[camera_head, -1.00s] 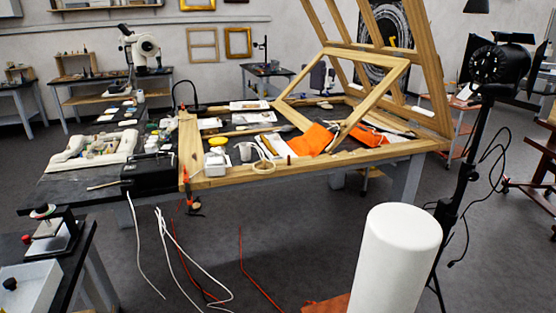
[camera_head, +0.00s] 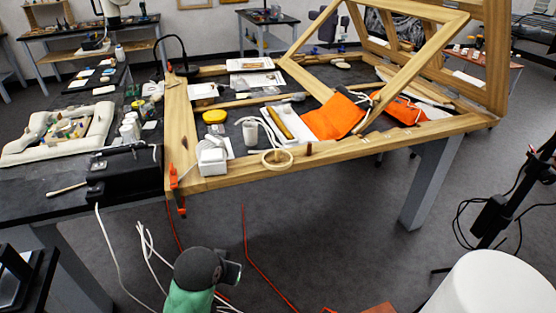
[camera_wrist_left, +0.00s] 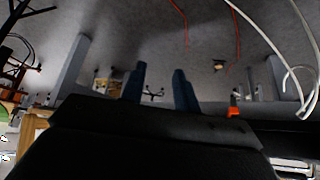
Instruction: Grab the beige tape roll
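The beige tape roll (camera_head: 277,159) is a thin pale ring lying flat on the front wooden rail of the table frame in the head view. It is close to the rail's front edge, left of a small brown peg (camera_head: 309,149). My left gripper (camera_wrist_left: 159,85) shows in the left wrist view as two dark blue fingers standing apart with nothing between them. Grey floor is behind them. The tape roll cannot be made out in the wrist view. Neither gripper's fingers can be made out in the head view.
The wooden frame (camera_head: 246,176) surrounds the cluttered work area. A white box-shaped item (camera_head: 212,158), a white mug (camera_head: 250,133) and an orange cloth (camera_head: 334,117) are near the roll. A black box (camera_head: 124,172) stands left. A white cylinder (camera_head: 497,287) stands at lower right.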

